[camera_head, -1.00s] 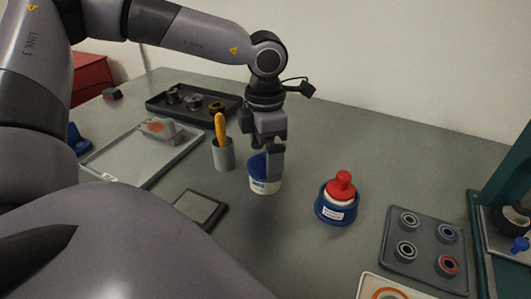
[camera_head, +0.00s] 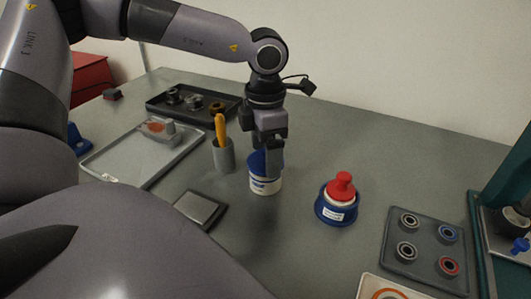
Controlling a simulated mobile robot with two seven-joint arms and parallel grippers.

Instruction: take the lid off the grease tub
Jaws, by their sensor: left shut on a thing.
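The grease tub (camera_head: 265,186) is a small white tub with a blue band, standing on the grey bench near the middle. Its blue lid (camera_head: 257,163) is on top, partly hidden by my gripper. My left gripper (camera_head: 266,165) points down from above and is shut on the lid. The fingers cover the right part of the lid, so its edge against the tub is hard to see. My right gripper is not in view.
A grey cup (camera_head: 223,156) with an orange-handled tool stands close left of the tub. A red-capped bottle in a blue base (camera_head: 338,203) stands to the right. A tray with several bearings (camera_head: 427,246), a metal tray (camera_head: 112,167) and a dark pad (camera_head: 200,209) lie around.

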